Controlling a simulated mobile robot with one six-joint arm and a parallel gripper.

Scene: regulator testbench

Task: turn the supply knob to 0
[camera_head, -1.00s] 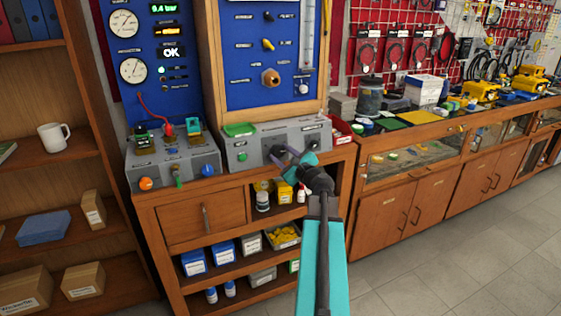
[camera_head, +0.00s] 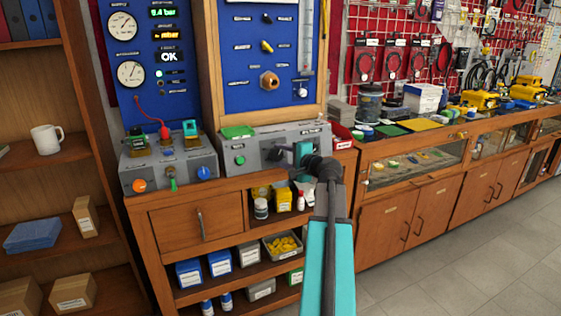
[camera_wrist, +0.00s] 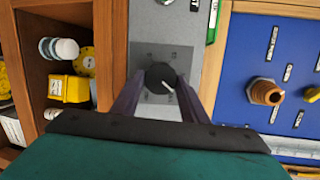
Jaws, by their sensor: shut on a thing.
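The supply knob (camera_wrist: 160,76) is a round black knob with a white pointer line on a grey panel plate. In the wrist view its pointer slants toward the lower right. Its label and scale are too small to read. My gripper (camera_wrist: 160,83) has one finger on each side of the knob and is shut on it. In the head view my gripper (camera_head: 287,155) is at the front of the grey control box (camera_head: 255,153), and the fingers and hand mostly hide the knob.
A green button (camera_head: 240,160) is left of the gripper on the same box. Another grey box (camera_head: 150,175) with an orange knob (camera_head: 139,185) and a blue knob (camera_head: 204,173) stands further left. A blue board (camera_head: 245,95) rises behind. Open shelves with bottles lie below.

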